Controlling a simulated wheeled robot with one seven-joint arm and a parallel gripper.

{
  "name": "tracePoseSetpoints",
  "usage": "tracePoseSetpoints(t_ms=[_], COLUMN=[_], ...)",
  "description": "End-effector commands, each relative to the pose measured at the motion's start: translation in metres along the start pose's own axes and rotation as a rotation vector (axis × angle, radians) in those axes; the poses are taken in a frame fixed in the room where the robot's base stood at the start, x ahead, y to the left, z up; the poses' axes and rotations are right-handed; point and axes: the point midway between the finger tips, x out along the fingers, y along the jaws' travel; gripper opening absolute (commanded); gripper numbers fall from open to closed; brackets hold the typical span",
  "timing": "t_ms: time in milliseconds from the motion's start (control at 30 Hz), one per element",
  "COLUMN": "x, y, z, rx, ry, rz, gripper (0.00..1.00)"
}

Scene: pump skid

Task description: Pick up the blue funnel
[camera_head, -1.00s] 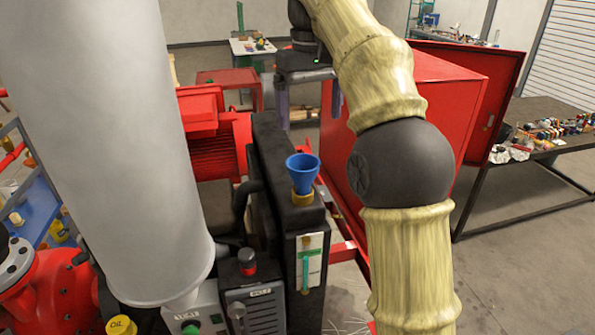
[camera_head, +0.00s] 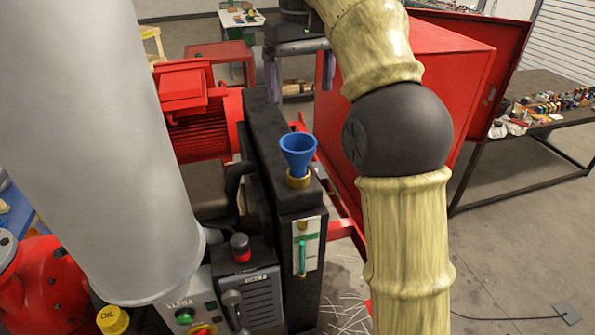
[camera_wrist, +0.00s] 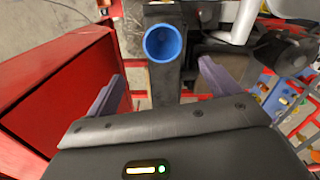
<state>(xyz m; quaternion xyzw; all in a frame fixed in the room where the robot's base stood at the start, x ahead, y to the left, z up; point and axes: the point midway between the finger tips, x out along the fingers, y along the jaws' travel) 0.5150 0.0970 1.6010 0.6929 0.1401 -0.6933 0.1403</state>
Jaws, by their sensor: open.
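The blue funnel (camera_head: 297,152) stands upright in a brass-coloured neck (camera_head: 298,179) on top of a black tank (camera_head: 302,200). In the wrist view the funnel (camera_wrist: 164,43) shows its round open mouth, beyond the fingertips and roughly midway between them. My gripper (camera_head: 299,84) is behind and above the funnel in the head view, pointing down. Its two purple-grey fingers are apart, with nothing between them; they also show in the wrist view (camera_wrist: 162,75). The gripper does not touch the funnel.
A red cabinet (camera_head: 390,90) with an open door stands to the right, close to my arm. A red motor (camera_head: 200,115) is left of the tank. A control box with an emergency button (camera_head: 240,247) is in front. A table of small items (camera_head: 545,125) is at far right.

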Motion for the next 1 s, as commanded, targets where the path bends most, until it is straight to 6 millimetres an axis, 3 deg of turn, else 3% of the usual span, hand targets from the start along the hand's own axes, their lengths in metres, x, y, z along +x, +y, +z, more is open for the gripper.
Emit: tracePoseSetpoints(t_ms=[33, 700, 1000], x=[0.01, 0.088, 0.1], y=[0.001, 0.001, 0.001], z=[0.001, 0.001, 0.0], rx=[0.002, 0.003, 0.002], ry=[-0.003, -0.003, 0.001], rz=[0.0, 0.0, 0.0], gripper=[0.88, 0.88, 0.88])
